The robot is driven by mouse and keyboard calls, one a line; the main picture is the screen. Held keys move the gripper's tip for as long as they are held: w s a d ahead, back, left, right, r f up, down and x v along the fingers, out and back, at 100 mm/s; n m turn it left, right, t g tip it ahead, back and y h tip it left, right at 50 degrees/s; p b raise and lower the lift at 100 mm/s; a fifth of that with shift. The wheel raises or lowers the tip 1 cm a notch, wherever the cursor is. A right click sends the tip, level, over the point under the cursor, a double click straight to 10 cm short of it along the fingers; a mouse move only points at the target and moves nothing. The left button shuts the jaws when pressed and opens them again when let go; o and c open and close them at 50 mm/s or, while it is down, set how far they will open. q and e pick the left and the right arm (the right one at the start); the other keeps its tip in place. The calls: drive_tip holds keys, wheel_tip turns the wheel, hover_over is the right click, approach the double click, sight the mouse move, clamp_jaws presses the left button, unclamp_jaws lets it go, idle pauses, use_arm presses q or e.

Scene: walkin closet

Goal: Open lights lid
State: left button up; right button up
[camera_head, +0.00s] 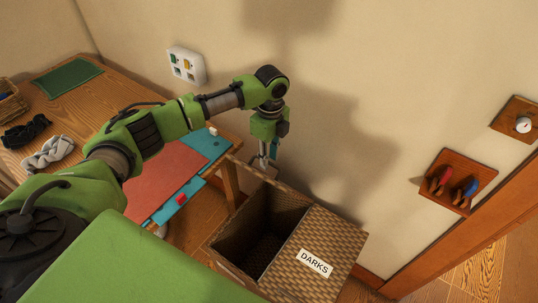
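A brown woven hamper (226,252) stands on the floor beside the table. Its right part is covered by a woven lid (334,246) with a white "DARKS" label (314,263). Its left part is uncovered, and its dark inside shows. No label reading "lights" shows, and I cannot make out a separate lights lid clearly. My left gripper (264,162) points down at the hamper's back left edge, close to the wall. Its fingertips are small and partly hidden, so I cannot tell whether they are open, shut or touching the hamper. My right gripper is not in view.
The wall is close behind the hamper. A panel with red and blue handles (456,187) hangs right.

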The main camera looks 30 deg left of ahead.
use_arm(q)
drive_tip(key=shift+f, duration=0.2)
drive_tip(key=shift+c, duration=0.8)
clamp_jaws()
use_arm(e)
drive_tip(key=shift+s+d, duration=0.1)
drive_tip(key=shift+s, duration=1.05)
use_arm(q)
drive_tip(key=shift+w+r, duration=0.1)
drive_tip(key=shift+w, duration=0.05)
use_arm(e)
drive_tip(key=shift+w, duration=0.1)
use_arm(q)
drive_tip(key=w+d+r+b, duration=0.1)
drive_tip(key=w+r, duration=0.1)
drive_tip(key=w, duration=0.4)
drive_tip(key=shift+w, duration=0.15)
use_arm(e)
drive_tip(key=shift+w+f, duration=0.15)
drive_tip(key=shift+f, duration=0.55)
